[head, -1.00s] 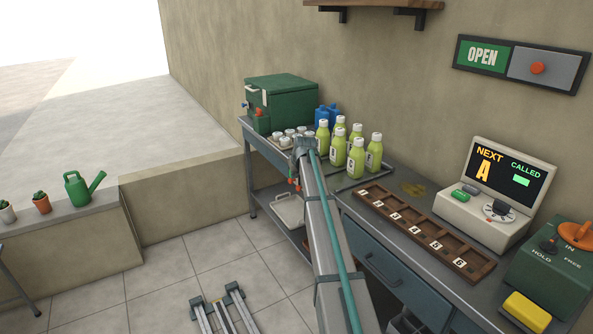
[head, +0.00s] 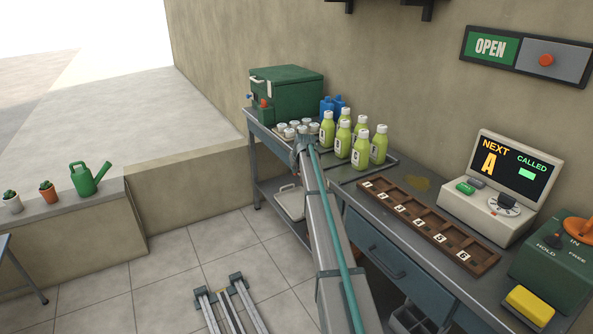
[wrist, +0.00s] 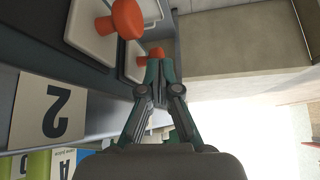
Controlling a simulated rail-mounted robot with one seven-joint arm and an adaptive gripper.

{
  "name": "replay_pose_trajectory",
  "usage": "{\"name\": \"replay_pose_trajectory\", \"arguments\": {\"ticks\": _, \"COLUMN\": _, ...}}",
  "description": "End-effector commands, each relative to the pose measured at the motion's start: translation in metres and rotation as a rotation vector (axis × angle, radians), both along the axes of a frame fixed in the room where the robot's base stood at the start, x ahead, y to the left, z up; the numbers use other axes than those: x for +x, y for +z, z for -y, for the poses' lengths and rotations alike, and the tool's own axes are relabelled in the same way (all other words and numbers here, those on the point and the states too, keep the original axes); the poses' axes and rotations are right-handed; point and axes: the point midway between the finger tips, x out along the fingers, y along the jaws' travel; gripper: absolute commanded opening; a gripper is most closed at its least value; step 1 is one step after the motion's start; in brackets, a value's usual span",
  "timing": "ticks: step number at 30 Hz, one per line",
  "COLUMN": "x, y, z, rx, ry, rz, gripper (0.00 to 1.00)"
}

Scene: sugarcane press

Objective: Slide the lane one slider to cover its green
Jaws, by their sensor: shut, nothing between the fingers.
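In the wrist view, two orange knobs stand on pale plates: a large near knob (wrist: 127,20) and a smaller far knob (wrist: 156,52). A card marked 2 (wrist: 50,115) is beside the nearer plate. No card marked 1 and no green patch shows there, so I cannot tell which knob is lane one's. My gripper (wrist: 160,68) is shut and empty, its fingertips close to the far knob in the picture; contact is unclear. In the head view my arm hides the gripper and these knobs.
Green-yellow bottles (head: 360,148) and small jars (head: 290,131) stand on the bench beside my arm. A green box (head: 295,92) is behind them. A wooden tray (head: 487,256) lies to the right. An OPEN sign (head: 490,48) with an orange knob hangs on the wall.

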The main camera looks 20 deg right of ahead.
Motion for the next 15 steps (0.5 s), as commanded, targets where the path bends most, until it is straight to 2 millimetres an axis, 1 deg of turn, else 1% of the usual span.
{"name": "replay_pose_trajectory", "arguments": {"ticks": 1, "x": 0.013, "y": 0.002, "z": 0.0, "rx": 0.0, "ry": 0.001, "rz": 0.0, "gripper": 0.0}}
{"name": "replay_pose_trajectory", "arguments": {"ticks": 3, "x": 0.027, "y": 0.002, "z": -0.002, "rx": 0.0, "ry": 0.002, "rz": 0.0, "gripper": 0.0}}
{"name": "replay_pose_trajectory", "arguments": {"ticks": 6, "x": 0.043, "y": 0.001, "z": -0.004, "rx": 0.0, "ry": 0.001, "rz": -0.001, "gripper": 0.0}}
{"name": "replay_pose_trajectory", "arguments": {"ticks": 8, "x": 0.047, "y": 0.0, "z": -0.005, "rx": 0.001, "ry": 0.001, "rz": -0.001, "gripper": 0.0}}
{"name": "replay_pose_trajectory", "arguments": {"ticks": 15, "x": 0.045, "y": 0.0, "z": -0.005, "rx": 0.0, "ry": 0.0, "rz": 0.0, "gripper": 0.0}}
